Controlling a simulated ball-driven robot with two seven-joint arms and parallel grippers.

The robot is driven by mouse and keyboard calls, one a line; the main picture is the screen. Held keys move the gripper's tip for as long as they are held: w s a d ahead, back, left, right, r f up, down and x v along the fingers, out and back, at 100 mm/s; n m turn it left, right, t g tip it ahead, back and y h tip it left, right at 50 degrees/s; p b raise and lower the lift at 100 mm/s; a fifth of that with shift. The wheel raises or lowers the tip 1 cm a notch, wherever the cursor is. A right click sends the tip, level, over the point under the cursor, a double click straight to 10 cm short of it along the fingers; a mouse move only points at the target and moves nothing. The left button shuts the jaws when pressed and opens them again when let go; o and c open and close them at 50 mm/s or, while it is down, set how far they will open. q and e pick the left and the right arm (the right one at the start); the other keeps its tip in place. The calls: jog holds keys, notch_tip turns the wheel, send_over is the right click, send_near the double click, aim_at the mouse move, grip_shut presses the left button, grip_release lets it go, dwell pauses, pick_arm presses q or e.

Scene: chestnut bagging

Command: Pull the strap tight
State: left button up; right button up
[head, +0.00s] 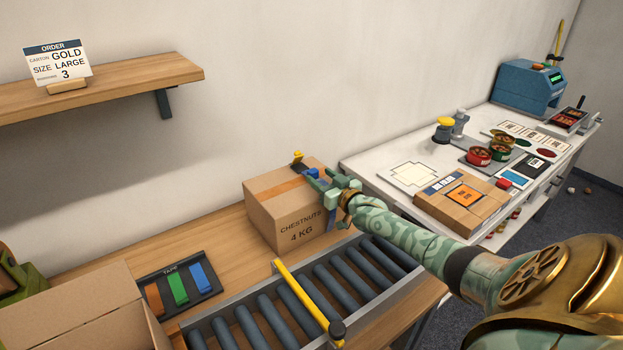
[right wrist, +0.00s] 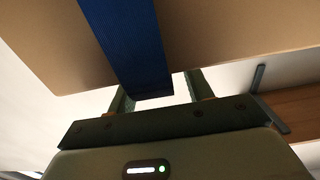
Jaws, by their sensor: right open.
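The closed cardboard carton (head: 280,210), marked "CHESTNUTS 4 KG", stands on the wooden bench behind the roller conveyor. Orange tape runs over its top. A blue strap (right wrist: 128,45) hangs down the carton's face in the right wrist view, its lower end between my fingers. A blue piece also shows at the carton's right side in the head view (head: 314,174). My right gripper (head: 318,185) is at that side; in the right wrist view its fingers (right wrist: 152,95) stand apart around the strap end, with gaps beside it.
The roller conveyor (head: 305,300) with a yellow bar (head: 305,295) lies in front of the carton. A tape rack (head: 180,283) and an open box (head: 75,310) are at left. A white table (head: 385,165) stands at right. An order card (head: 58,65) is on the shelf.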

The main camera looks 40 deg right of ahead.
aim_at(315, 174)
jog(key=w+b, duration=0.1)
jog(key=w, duration=0.3)
jog(key=shift+d+f+b, duration=0.1)
jog(key=shift+f+b, duration=0.1)
jog(key=shift+b, duration=0.2)
jog(key=shift+w+r, duration=0.1)
jog(key=shift+w, duration=0.15)
jog(key=shift+d+r, duration=0.1)
pick_arm(q)
jog(key=f, duration=0.1)
jog(key=s+f, duration=0.1)
jog(key=shift+d+f, duration=0.1)
jog(key=shift+f, duration=0.25)
pick_arm(e)
jog(key=shift+c, duration=0.3)
